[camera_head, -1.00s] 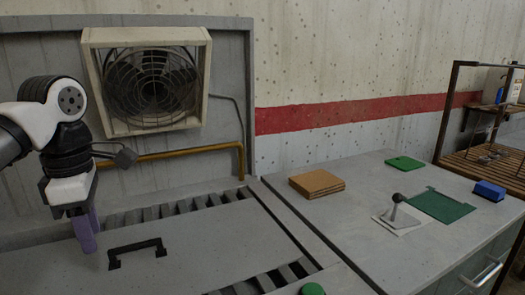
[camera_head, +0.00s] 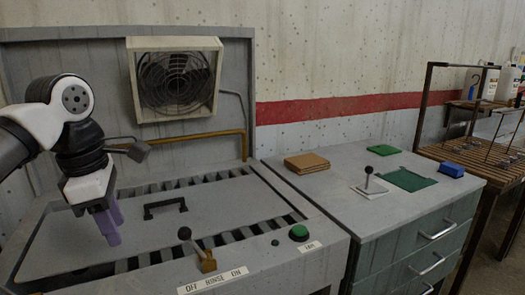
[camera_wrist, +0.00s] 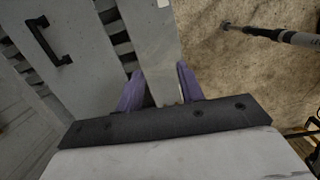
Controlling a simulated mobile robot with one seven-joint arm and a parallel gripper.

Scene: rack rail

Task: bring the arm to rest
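My gripper (camera_head: 110,222) has purple fingers and points down at the left in the head view. It hangs over the left part of the grey machine top (camera_head: 85,235), left of the black handle (camera_head: 165,207). In the wrist view my gripper (camera_wrist: 160,88) has its two fingers apart with nothing held between them. The machine's edge and the floor show beyond the fingers there. The gap between fingertips and machine top is hard to judge.
A lever (camera_head: 185,234) and green button (camera_head: 299,232) are on the machine front. A boxed fan (camera_head: 175,82) hangs behind. To the right, a cabinet top (camera_head: 330,190) carries brown boards (camera_head: 306,162), a small lever (camera_head: 368,172), green plates and a blue block (camera_head: 451,169). A rack stands far right.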

